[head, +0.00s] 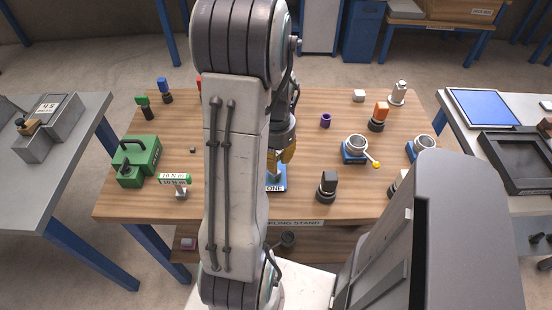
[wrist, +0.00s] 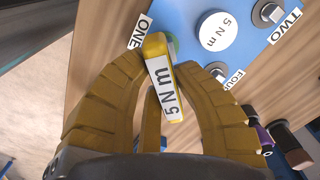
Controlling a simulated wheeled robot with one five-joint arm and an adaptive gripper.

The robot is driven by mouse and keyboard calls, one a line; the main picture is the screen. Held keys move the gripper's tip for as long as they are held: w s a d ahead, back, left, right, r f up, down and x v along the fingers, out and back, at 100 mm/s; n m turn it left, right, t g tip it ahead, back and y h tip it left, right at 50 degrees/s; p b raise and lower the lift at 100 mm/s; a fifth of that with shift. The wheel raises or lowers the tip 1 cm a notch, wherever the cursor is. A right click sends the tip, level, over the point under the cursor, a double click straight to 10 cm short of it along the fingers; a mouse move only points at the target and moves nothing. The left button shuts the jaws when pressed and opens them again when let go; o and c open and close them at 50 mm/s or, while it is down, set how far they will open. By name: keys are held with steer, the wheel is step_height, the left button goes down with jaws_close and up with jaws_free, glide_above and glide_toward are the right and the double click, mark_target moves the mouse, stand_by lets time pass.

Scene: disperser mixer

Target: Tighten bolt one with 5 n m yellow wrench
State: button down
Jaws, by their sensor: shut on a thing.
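My gripper (head: 281,156) points down over the blue plate (head: 276,184) near the middle of the table in the head view. In the wrist view my gripper (wrist: 172,78) is shut on the yellow wrench (wrist: 165,88), which has a white "5 N m" label. The wrench's far end lies over the blue plate (wrist: 188,14) beside the "ONE" label (wrist: 139,31). Bolt one is hidden, apart from a green rim (wrist: 173,46) beside the wrench end. I cannot tell whether the wrench touches the bolt.
The plate carries a white "5 N m" disc (wrist: 217,31), a bolt (wrist: 267,13) by "TWO" and another (wrist: 218,75) by "FOUR". On the wooden table (head: 228,214) are a green case (head: 137,160), a dark-topped tool (head: 326,185) and a cup holder (head: 355,150).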

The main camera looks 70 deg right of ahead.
steer(key=shift+r, duration=0.1)
steer(key=shift+r+p, duration=2.45)
steer(key=shift+r, duration=0.45)
steer(key=shift+s, duration=0.1)
